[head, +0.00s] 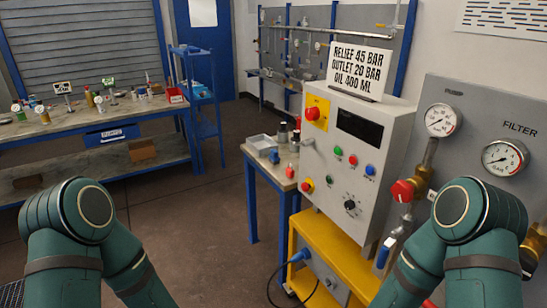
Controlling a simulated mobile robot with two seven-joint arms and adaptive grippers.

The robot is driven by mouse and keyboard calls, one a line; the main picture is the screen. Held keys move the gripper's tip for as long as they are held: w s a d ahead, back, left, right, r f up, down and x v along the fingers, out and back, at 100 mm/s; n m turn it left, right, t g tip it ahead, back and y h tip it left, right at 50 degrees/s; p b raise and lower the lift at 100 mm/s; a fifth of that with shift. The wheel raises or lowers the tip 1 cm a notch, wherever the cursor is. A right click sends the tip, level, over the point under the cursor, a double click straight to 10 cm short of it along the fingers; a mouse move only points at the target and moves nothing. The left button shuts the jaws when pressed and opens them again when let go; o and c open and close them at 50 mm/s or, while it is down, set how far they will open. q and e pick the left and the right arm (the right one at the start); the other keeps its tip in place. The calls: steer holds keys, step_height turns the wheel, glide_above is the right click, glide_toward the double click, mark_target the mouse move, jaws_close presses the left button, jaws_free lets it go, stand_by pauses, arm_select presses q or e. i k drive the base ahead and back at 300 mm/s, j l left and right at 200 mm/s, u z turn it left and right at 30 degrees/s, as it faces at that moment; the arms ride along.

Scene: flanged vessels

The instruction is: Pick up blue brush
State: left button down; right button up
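I cannot make out a blue brush for certain in the head view. A small table (262,176) near the middle carries a grey tray (261,141) and several small bottles and items, too small to tell apart. The long workbench (75,128) at the left carries several small things that are also too small to identify. My two green arms show at the bottom left and bottom right, but neither gripper is in view.
A control cabinet (340,175) with a sign (359,69) stands on a yellow stand (318,238). A panel with gauges and valves (485,105) is at the right. A blue shelf rack (206,130) stands beside the workbench. The floor (185,220) in the middle is clear.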

mark_target(274, 158)
steer(key=z, duration=2.25)
steer(key=u, duration=2.3)
steer(key=i+j+u, duration=0.5)
steer(key=i+u, duration=0.15)
steer(key=i, duration=0.2)
steer(key=i+j+z, duration=0.1)
steer(key=i, duration=0.35)
steer(key=i+j+z, duration=0.1)
steer(key=i, duration=0.3)
steer(key=i+j+z, duration=0.1)
steer(key=i, duration=0.35)
